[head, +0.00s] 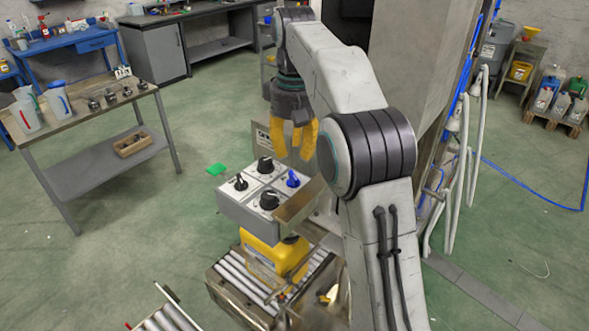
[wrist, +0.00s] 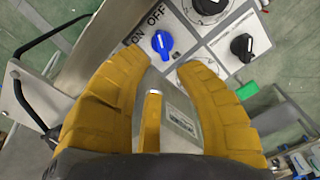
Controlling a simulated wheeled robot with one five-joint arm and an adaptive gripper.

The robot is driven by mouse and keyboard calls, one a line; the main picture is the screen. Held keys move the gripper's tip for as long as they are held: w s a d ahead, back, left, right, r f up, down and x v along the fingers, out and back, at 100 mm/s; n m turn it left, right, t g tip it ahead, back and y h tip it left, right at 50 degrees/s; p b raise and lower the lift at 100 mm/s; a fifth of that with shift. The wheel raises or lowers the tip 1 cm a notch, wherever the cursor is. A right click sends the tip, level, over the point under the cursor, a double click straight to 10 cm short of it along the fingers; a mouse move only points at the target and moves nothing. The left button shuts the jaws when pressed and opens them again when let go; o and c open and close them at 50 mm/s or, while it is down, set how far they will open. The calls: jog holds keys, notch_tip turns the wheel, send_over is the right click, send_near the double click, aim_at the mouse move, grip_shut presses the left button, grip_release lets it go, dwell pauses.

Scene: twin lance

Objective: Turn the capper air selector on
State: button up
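A grey control panel (head: 238,211) carries several knobs. The blue selector knob (head: 293,179) sits at its right side; in the wrist view the knob (wrist: 162,44) has ON and OFF printed beside it, and its white mark seems to point towards OFF. I cannot read which knob is named capper air. My gripper (head: 293,137), with yellow fingers, hangs above the panel, apart from the blue knob. In the wrist view my gripper (wrist: 169,62) is open and empty, with the knob showing just beyond and between the fingertips.
Black knobs (head: 265,165) stand close to the blue one on the panel. A yellow container (head: 270,258) is below it on a roller conveyor (head: 238,287). A workbench (head: 75,120) with jugs is at left.

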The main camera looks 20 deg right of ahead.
aim_at(293, 178)
jog(key=shift+f+b, duration=0.85)
jog(key=shift+f, duration=2.45)
jog(key=shift+o, duration=0.4)
grip_shut()
